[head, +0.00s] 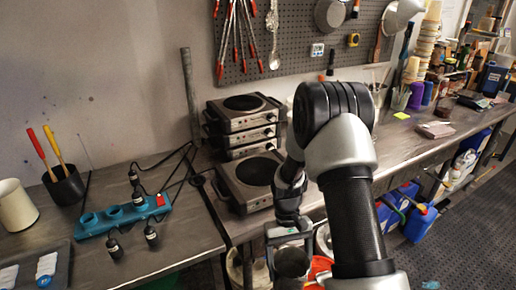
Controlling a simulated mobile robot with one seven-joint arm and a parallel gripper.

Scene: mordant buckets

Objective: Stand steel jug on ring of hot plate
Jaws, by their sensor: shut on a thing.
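The hot plate (240,198) stands at the table's front edge, with a dark round ring (257,171) on top and nothing on it. My gripper (290,252) points down in front of the table edge, below and to the right of this hot plate. It is shut on a dark grey, round vessel, which looks like the steel jug (291,264). The jug is apart from the hot plate and lower than its top in the picture. My arm hides part of the area to the right, and the jug's handle cannot be made out.
More hot plates (240,123) are stacked just behind. A teal power strip (122,214) with black plugs and cables lies to the left. Buckets, one orange (319,268), stand below the table edge. A dark tool pot (64,188) is at far left.

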